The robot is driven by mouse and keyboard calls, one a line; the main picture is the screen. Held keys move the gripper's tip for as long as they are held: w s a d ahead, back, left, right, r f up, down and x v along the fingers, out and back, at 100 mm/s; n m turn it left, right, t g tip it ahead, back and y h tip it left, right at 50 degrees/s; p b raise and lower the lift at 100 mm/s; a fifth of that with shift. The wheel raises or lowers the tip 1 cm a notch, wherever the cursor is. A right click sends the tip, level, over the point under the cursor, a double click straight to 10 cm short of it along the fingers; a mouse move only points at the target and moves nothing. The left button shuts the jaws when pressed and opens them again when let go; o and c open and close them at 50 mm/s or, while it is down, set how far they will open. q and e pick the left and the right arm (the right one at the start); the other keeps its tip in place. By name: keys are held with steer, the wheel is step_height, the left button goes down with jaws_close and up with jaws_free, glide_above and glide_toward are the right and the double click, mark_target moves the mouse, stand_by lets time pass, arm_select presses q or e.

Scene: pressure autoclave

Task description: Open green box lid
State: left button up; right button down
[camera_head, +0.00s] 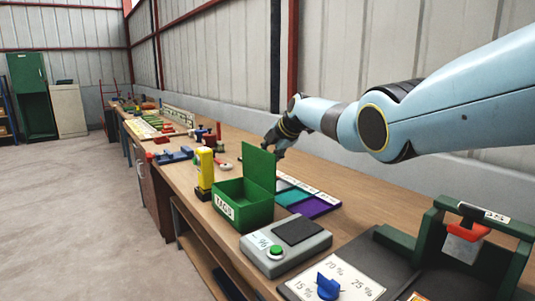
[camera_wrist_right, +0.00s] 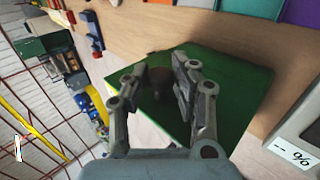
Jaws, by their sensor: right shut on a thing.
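The green box (camera_head: 243,207) stands on the long wooden bench with a white label on its front. Its green lid (camera_head: 258,167) stands up roughly vertical at the box's far right side, so the box is open at the top. My right gripper (camera_head: 275,141) is at the lid's upper edge, partly hidden behind it. In the right wrist view the green lid (camera_wrist_right: 235,88) fills the middle. There my right gripper (camera_wrist_right: 160,82) has its fingers on either side of a small dark knob (camera_wrist_right: 160,88) on the lid. My left gripper is not in view.
A grey device with a green button (camera_head: 276,251) stands just in front of the box. A yellow device (camera_head: 205,170) stands close behind it. Coloured mats (camera_head: 315,206) lie to its right. A green frame with a red-handled part (camera_head: 466,235) is at front right.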

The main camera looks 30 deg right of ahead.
steer(key=shift+s+f, duration=0.3)
steer(key=shift+f, duration=0.25)
steer(key=c, duration=1.1)
jaws_free()
steer(key=shift+w+d, duration=0.1)
steer(key=shift+o, duration=0.3)
steer(key=shift+w+r, duration=0.1)
steer(key=shift+r, duration=0.15)
steer(key=shift+r, duration=0.15)
steer(key=v, duration=1.1)
steer(key=shift+s+r, duration=0.15)
steer(key=shift+s, duration=0.2)
